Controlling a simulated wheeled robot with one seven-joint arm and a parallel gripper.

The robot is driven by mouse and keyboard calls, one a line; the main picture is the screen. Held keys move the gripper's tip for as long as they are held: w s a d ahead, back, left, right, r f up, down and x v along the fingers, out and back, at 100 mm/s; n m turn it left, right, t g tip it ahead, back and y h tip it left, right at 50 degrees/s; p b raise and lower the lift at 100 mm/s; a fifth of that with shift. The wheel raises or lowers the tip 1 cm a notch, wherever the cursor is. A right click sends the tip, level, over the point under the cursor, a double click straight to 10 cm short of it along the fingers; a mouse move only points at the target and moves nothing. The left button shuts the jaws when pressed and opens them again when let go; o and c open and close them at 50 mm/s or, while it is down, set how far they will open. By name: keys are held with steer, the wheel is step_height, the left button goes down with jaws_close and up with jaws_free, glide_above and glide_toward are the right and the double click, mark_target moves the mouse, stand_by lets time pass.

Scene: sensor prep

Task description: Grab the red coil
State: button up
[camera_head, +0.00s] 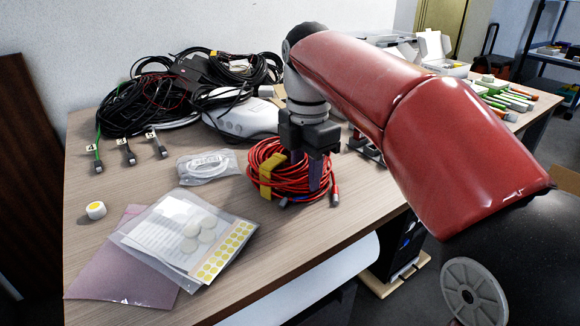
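The red coil (268,183) is a bundle of red cable bound with a yellow strap (270,176). It lies on the wooden table near the middle of the view. A grey plug end sticks out at its right side. My gripper (314,177) points down at the coil's right part, with a dark purple finger in front of the red loops.
A bagged white cable (207,166) lies left of the coil. Plastic bags with papers and yellow stickers (190,236) lie at the front left, beside a small white roll (96,210). Black cables (150,100) and a white device (240,118) fill the back. Bare tabletop lies in front of the coil.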

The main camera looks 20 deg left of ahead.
jaws_close()
steer(key=shift+r, duration=0.15)
